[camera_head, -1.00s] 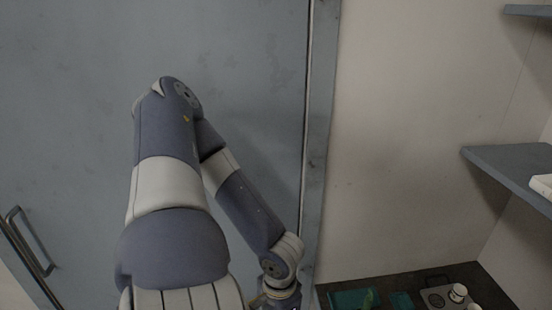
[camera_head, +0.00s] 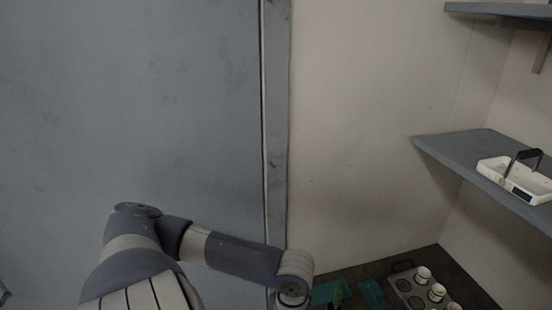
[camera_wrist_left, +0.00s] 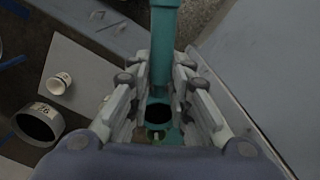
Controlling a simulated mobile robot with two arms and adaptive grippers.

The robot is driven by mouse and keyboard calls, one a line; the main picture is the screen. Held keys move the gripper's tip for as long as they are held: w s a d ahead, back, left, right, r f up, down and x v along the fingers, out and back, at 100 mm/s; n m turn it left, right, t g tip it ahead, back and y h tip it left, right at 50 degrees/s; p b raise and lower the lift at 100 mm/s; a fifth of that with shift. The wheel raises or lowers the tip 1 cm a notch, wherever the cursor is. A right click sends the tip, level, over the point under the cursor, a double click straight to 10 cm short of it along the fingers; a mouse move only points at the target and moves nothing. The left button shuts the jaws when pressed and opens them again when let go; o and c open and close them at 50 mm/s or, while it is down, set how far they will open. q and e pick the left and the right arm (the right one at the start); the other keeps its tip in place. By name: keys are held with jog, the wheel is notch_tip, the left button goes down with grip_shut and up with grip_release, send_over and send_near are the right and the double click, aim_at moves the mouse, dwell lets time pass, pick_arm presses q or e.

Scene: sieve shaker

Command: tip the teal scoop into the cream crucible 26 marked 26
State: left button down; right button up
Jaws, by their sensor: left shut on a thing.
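In the left wrist view my left gripper (camera_wrist_left: 161,75) is shut on the teal scoop (camera_wrist_left: 163,40). A teal length runs from the jaws to the top edge, and a round part with a dark opening shows between the fingers. What the scoop holds cannot be made out. The crucible 26 (camera_wrist_left: 42,108), pale with a dark inside and a "26" label, is at the lower left, apart from the gripper. In the head view my left arm reaches down to the bottom edge, and its gripper is cut off there. My right gripper is in neither view.
A grey holed tray (camera_head: 403,284) with several white cups, one of them (camera_head: 423,273) at the back, stands at the lower right on the dark bench. Teal pieces (camera_head: 372,295) lie beside it. A blue shelf (camera_head: 450,152) holds a white device (camera_head: 495,170).

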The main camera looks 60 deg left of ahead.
pick_arm(q)
jog(key=w+d+f, duration=0.4)
jog(key=w+d, duration=0.2)
jog(key=w, duration=0.2)
jog(key=w+d+f, duration=0.4)
jog(key=w+d, duration=0.3)
jog(key=w, duration=0.1)
jog(key=a+f+t+h+b, duration=0.1)
jog(key=h+b, duration=0.5)
jog(key=b, duration=0.3)
jog(key=a+f+t+h+b, duration=0.1)
jog(key=f+h+b, duration=0.1)
jog(key=h+b, duration=0.4)
jog(key=a+f+t+h+b, duration=0.1)
jog(key=h+b, duration=0.5)
jog(key=b, duration=0.7)
jog(key=shift+s+a+f+t+h+b, duration=0.3)
jog(key=shift+t+h, duration=0.1)
jog(key=shift+t, duration=0.1)
dwell(0.5)
jog(key=shift+r, duration=0.1)
dwell(0.8)
